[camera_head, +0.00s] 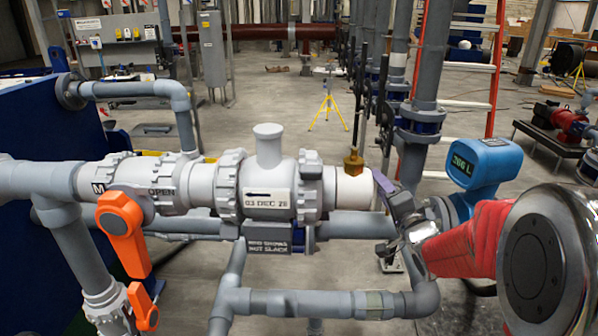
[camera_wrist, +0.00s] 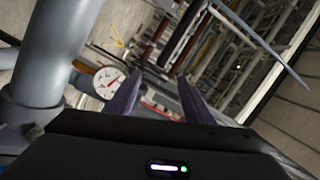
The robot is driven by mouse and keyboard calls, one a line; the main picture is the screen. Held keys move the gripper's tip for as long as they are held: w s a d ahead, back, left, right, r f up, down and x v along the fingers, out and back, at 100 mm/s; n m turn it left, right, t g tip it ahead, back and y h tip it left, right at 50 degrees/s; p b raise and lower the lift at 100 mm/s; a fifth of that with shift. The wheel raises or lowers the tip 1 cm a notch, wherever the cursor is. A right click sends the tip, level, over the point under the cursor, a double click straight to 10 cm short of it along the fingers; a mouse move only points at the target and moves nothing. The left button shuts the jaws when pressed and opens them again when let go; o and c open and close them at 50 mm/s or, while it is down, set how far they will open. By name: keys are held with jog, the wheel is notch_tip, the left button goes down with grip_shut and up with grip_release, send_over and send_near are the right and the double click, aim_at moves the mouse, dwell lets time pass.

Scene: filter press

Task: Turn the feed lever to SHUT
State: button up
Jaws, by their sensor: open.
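A large orange lever (camera_head: 122,235) is on the white valve body at the left of the head view. It hangs downward and tilts slightly right. A smaller orange lever (camera_head: 143,308) sits below on a lower valve. Neither lever is labelled as feed. My gripper (camera_head: 382,186) is right of the white pipe, well apart from both levers. In the wrist view its two purple fingers (camera_wrist: 158,98) are spread with nothing between them. No lever shows there.
A brass fitting (camera_head: 353,162) stands on the pipe near my gripper. A blue meter (camera_head: 484,162) is at right. A round gauge (camera_wrist: 108,82) shows in the wrist view. Grey pipe (camera_head: 300,303) runs along the bottom.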

jog(key=f+y, duration=0.1)
jog(key=a+f+m+y, duration=0.1)
jog(key=y, duration=0.1)
jog(key=m+t+y, duration=0.1)
jog(key=y, duration=0.1)
jog(key=shift+w+a+f, duration=0.35)
jog(key=shift+a+f, duration=0.05)
jog(key=x, duration=0.9)
jog(key=shift+r, duration=0.2)
jog(key=shift+c, duration=0.5)
